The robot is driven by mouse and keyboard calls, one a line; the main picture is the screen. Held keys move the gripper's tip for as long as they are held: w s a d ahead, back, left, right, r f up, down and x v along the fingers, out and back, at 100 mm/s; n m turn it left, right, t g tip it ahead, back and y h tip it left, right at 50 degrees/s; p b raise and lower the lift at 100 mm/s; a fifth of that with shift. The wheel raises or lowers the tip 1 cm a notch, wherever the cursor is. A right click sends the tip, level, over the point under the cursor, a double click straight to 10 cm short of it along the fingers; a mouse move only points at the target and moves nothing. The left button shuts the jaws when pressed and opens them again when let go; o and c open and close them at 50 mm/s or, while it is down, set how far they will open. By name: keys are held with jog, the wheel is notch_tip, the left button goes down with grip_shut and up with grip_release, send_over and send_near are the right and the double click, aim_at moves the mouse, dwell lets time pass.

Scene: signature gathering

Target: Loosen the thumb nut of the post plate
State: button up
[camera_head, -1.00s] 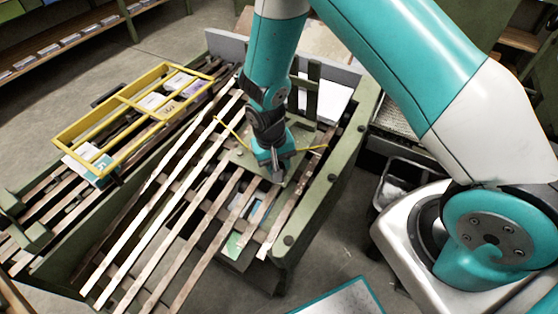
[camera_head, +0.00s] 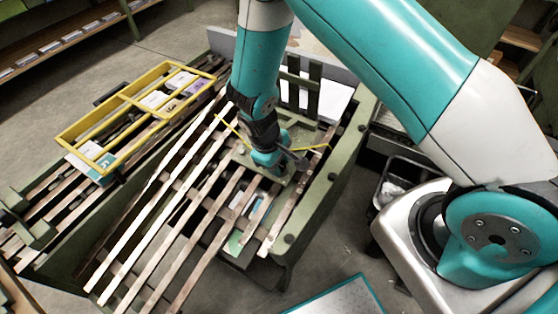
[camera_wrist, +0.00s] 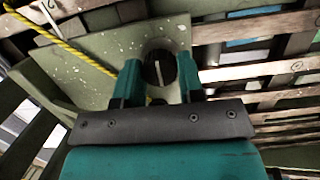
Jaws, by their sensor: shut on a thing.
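The thumb nut (camera_wrist: 160,68) is a round black knob with a pale line across its top. It sits on the green post plate (camera_wrist: 100,42), which has pale specks. In the wrist view my gripper (camera_wrist: 159,75) has one teal finger on each side of the knob and is shut on it. In the head view my gripper (camera_head: 276,168) is low over the post plate (camera_head: 245,158) at the slatted bed. There it hides the nut.
A yellow cord (camera_wrist: 62,42) runs across the plate near the fingers. Wooden slats (camera_head: 165,212) with gaps surround the plate. A green side rail (camera_head: 325,175) with dark knobs stands at right. A yellow frame (camera_head: 135,112) lies at left over papers.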

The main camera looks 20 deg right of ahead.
jog(key=shift+w, duration=0.15)
dwell(0.3)
jog(key=o, duration=0.9)
jog(key=shift+r, duration=0.1)
jog(key=shift+v, duration=8.65)
